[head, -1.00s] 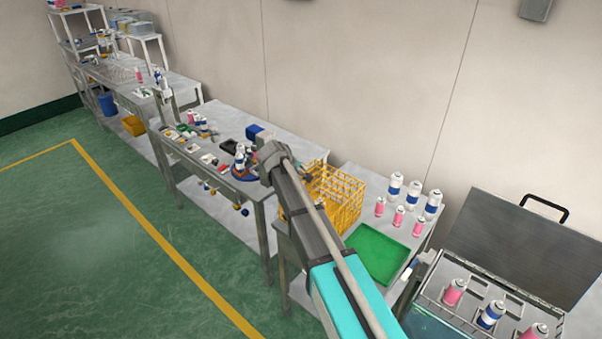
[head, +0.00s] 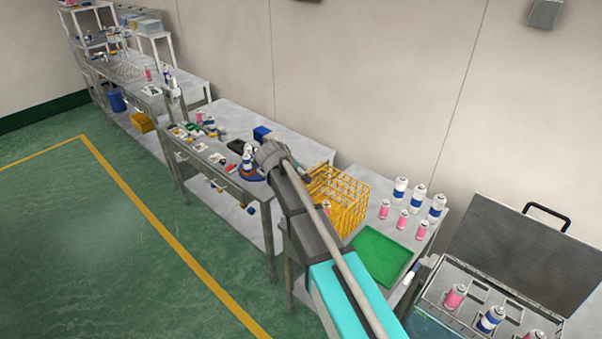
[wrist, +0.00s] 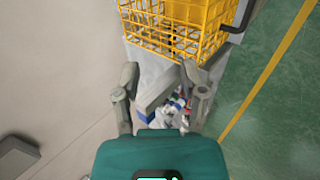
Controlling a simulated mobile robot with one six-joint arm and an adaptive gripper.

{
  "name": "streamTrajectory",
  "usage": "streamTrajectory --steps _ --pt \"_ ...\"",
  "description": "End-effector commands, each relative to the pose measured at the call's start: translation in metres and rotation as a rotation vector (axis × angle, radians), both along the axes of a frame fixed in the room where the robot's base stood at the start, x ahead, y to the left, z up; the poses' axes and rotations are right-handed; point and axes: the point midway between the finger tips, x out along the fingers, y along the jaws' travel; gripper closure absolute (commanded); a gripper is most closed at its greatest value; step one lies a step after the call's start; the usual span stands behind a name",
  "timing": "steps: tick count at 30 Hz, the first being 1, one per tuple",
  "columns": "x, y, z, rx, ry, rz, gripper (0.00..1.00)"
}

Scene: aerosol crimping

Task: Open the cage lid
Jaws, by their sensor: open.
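The yellow wire cage (head: 346,201) stands on the near table, behind my arm in the head view, which hides its left part. A pink can shows inside it. In the wrist view the cage (wrist: 160,36) fills the top, with a dark handle-like bar (wrist: 238,22) at its right side. I cannot clearly tell its lid from the rest of the wirework. My gripper (wrist: 162,92) is open and empty, its two fingers apart and below the cage in that picture. No contact with the cage shows. In the head view my arm hides the gripper's fingers.
A green tray (head: 382,257) lies beside the cage, with several white-blue and pink cans behind it. At right is an open metal box (head: 520,250) holding cans. A cluttered second table (head: 215,118) stands left of the cage. Green floor (head: 90,250) is clear.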

Motion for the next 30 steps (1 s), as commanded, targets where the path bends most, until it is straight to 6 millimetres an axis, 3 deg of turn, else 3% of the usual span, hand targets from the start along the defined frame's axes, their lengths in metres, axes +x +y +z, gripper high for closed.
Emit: streamTrajectory --steps 30 --pt "-0.025 0.021 0.036 -0.001 0.001 -0.001 0.46"
